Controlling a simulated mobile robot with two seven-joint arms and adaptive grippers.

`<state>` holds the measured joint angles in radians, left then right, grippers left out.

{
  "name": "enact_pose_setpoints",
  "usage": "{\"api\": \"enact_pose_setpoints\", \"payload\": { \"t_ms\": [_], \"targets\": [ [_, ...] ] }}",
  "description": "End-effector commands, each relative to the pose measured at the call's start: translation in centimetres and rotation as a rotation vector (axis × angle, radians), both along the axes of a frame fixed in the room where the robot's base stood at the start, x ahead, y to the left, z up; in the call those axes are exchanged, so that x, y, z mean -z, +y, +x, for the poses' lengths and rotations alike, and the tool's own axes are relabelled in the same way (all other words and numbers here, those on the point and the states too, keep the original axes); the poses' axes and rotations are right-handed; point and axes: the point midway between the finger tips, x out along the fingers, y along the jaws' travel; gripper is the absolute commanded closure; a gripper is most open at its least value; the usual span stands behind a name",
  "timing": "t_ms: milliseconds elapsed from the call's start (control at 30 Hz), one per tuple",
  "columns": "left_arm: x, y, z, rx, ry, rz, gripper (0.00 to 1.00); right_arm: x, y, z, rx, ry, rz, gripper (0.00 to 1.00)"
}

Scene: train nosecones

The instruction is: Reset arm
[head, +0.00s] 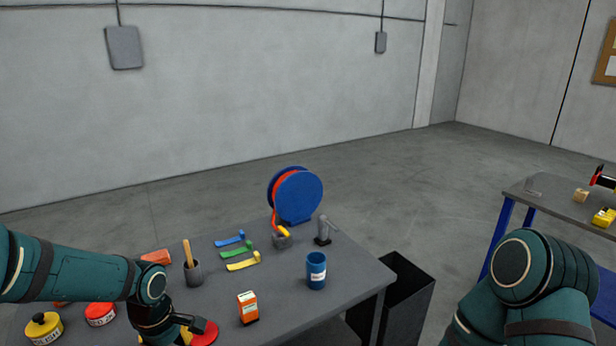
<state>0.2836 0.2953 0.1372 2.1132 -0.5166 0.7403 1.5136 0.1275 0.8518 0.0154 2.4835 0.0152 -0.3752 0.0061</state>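My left arm (70,274) reaches in from the left over the near left part of the grey table. My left gripper (188,324) points down at its end, beside a red round piece (206,334) with some yellow next to it. The gripper partly hides these, and I cannot tell whether it touches them or how far its fingers are apart. My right arm (533,290) is folded at the lower right, off the table. Its gripper is outside the picture.
On the table (335,291) stand a blue can (316,271), an orange box (248,308), a blue hose reel (297,194), a cup with a wooden handle (194,272), colored strips (238,252) and lidded pots (100,314). A black bin (408,302) stands right of it; another table (545,198) is farther right.

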Motion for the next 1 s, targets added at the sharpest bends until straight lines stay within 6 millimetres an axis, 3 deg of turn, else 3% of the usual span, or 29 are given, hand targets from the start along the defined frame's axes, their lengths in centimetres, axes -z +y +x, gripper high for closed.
{"api": "enact_pose_setpoints", "payload": {
  "t_ms": [33,267,500,700,1000],
  "targets": [
    [2.3,-2.0,-0.4,0.086,0.006,-0.048,0.56,0.2,0.0,0.0,-0.001,0.0,0.0,0.53],
    [9.6,-9.0,-1.7,0.434,-0.096,-0.21,0.56,0.6,0.0,-0.1,-0.003,0.002,0.001,0.53],
    [16.8,-15.0,-5.4,0.796,-0.252,-0.261,0.56,1.1,0.1,-0.3,-0.006,0.007,0.002,0.53],
    [20.4,-16.7,-8.3,1.012,-0.329,-0.196,0.56,1.4,0.1,-0.4,-0.008,0.009,0.003,0.53],
    [21.4,-16.9,-9.3,1.099,-0.351,-0.15,0.56,1.4,0.1,-0.4,-0.008,0.009,0.003,0.53]
  ]
}}
